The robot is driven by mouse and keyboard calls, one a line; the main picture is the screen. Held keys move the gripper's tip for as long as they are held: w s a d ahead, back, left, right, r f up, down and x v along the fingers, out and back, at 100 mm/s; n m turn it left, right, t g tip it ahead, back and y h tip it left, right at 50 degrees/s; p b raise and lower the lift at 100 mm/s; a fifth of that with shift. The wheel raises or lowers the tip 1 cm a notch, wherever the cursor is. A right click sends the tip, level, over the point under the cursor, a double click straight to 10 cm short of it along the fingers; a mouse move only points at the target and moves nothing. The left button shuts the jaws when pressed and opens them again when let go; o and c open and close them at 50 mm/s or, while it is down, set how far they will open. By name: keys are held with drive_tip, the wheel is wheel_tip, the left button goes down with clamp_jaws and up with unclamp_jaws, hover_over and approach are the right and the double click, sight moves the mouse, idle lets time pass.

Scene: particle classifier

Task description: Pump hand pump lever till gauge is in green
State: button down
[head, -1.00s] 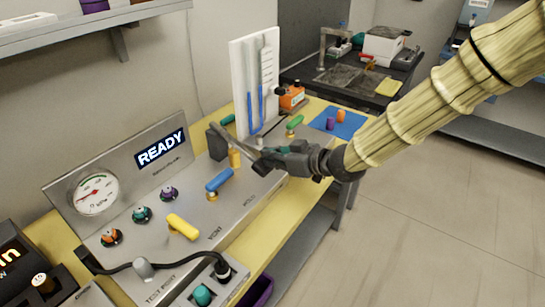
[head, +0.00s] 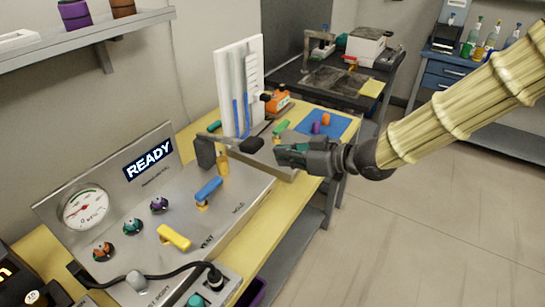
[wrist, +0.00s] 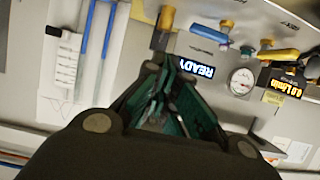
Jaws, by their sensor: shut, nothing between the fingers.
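The hand pump has a dark block (head: 205,152) beside a gold post (head: 222,163) on the sloped grey panel. Its lever points right and ends in a black grip (head: 251,144). My gripper (head: 281,152) is shut and empty, just right of the grip; whether they touch is unclear. In the wrist view my closed green-lined fingers (wrist: 168,108) fill the middle, below part of the dark pump. The round gauge (head: 86,209) is at the panel's left end, and it also shows in the wrist view (wrist: 242,81). Its needle is too small to read surely against the green band.
A READY display (head: 149,159) is above several knobs. Blue (head: 208,190) and yellow (head: 174,237) valve handles stand on the panel. A white board with blue tubes (head: 239,88) stands behind the pump. A blue mat (head: 335,126) lies beyond. Open floor is at right.

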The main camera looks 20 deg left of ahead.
drive_tip(key=shift+v, duration=1.2)
idle(0.5)
